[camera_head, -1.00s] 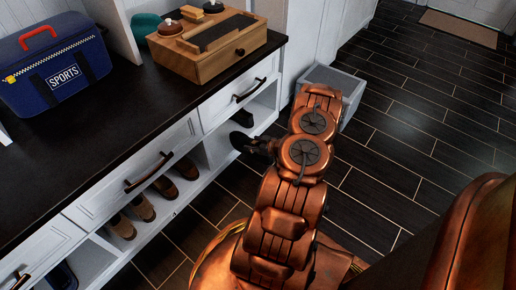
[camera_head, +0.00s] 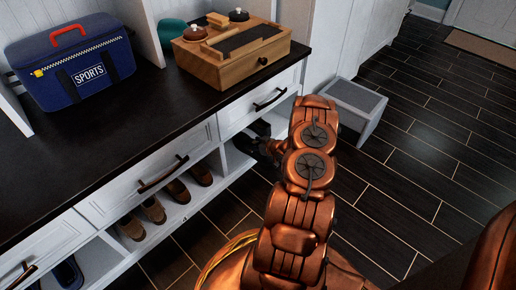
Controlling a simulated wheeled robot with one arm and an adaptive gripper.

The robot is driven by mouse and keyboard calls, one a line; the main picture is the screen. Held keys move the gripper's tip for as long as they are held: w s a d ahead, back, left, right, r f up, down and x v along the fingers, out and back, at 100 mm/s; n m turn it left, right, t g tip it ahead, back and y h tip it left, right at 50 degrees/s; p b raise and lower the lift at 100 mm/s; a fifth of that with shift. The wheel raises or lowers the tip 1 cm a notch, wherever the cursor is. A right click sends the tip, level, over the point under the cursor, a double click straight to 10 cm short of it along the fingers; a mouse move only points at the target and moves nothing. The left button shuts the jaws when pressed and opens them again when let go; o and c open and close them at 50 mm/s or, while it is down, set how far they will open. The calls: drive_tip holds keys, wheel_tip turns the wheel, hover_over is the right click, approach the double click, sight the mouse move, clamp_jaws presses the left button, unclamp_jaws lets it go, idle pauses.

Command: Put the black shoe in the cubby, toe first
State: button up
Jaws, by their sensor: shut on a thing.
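My gripper (camera_head: 266,149) is dark and mostly hidden behind my copper arm. It is shut on the black shoe (camera_head: 243,143), which shows as a small dark shape at its left. The shoe is at the open front of the right-hand cubby (camera_head: 236,161), below the right drawer. Another dark thing (camera_head: 261,128) shows in that cubby just behind the shoe. The shoe's toe direction and whether it touches the cubby are too small and dark to tell.
Several brown shoes (camera_head: 154,209) stand in the middle cubby, and dark blue footwear (camera_head: 68,273) is in the left one. Above are the drawers and black counter (camera_head: 110,135), with a blue sports bag (camera_head: 75,75) and wooden box (camera_head: 232,65). A grey step stool (camera_head: 352,98) stands behind my arm.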

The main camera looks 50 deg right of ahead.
drive_tip(key=shift+w+f+b, duration=0.2)
drive_tip(key=shift+w, duration=0.55)
drive_tip(key=shift+w+f+b, duration=0.15)
drive_tip(key=shift+w+f, duration=0.05)
drive_tip(key=shift+w, duration=0.55)
drive_tip(key=shift+f, duration=0.65)
drive_tip(key=o, duration=1.5)
drive_tip(key=shift+s, duration=0.1)
drive_tip(key=v, duration=1.2)
drive_tip(key=shift+f, duration=0.1)
